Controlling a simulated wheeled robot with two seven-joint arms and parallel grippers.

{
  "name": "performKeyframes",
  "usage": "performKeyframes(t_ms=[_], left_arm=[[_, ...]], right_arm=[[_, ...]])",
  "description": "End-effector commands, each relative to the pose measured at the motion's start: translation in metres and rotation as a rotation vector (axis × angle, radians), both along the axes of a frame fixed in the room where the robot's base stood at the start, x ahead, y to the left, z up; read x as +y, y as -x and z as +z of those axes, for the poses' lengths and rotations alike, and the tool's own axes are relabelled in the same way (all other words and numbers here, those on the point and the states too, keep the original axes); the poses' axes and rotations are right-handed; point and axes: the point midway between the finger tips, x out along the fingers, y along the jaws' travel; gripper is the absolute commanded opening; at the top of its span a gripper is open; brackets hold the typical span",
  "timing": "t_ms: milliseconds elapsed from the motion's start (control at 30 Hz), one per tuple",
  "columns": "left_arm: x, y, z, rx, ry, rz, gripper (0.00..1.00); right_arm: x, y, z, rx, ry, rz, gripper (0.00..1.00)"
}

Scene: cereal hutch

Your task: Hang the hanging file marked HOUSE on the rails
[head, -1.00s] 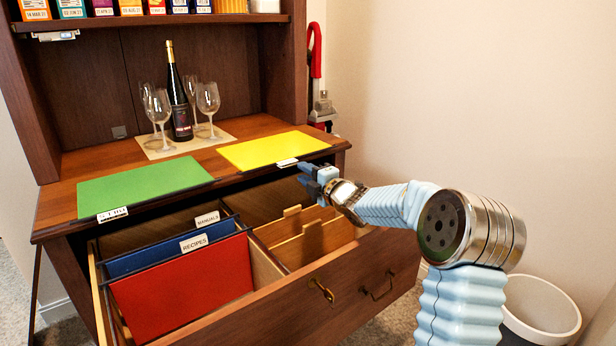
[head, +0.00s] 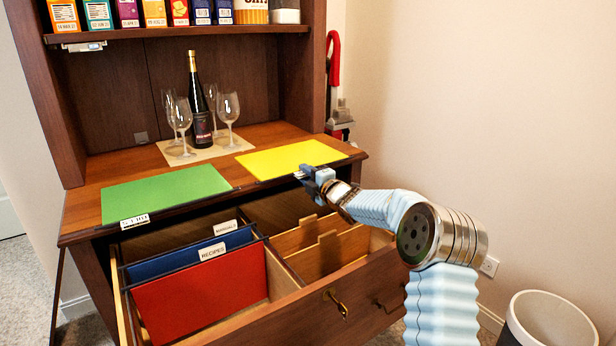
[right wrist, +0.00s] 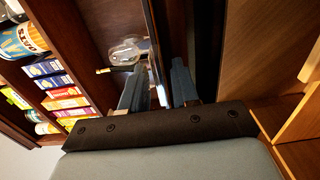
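A yellow hanging file (head: 290,158) lies flat on the hutch counter, its white tab at the front edge, mostly behind my gripper. A green hanging file (head: 166,189) lies to its left; its tab (head: 134,221) hangs at the edge. I cannot read HOUSE on either tab. My right gripper (head: 306,174) is at the yellow file's front edge. In the right wrist view its fingers (right wrist: 157,88) stand apart, with a thin edge seen between them. The rails (head: 262,236) are in the open drawer, where a red file marked RECIPES (head: 200,295) and a blue one marked MANUALS (head: 190,253) hang. My left gripper is out of view.
Wooden dividers (head: 325,250) fill the drawer's right part. A bottle (head: 201,110) and several wine glasses stand on a mat (head: 178,151) behind the files. Boxes line the shelf above. A white bin (head: 550,320) stands on the floor at right.

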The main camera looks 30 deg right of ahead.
Motion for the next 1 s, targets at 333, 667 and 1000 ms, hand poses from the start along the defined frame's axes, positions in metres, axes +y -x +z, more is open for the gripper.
performKeyframes(t_ms=[333, 667, 1000], left_arm=[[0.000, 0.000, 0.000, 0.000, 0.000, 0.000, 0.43], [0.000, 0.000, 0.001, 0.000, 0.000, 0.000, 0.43], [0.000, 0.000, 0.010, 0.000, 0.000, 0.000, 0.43]], right_arm=[[0.000, 0.000, 0.000, 0.000, 0.000, 0.000, 0.00], [0.000, 0.000, 0.003, -0.001, 0.000, 0.000, 0.00], [0.000, 0.000, 0.018, -0.002, 0.001, 0.001, 0.00]])
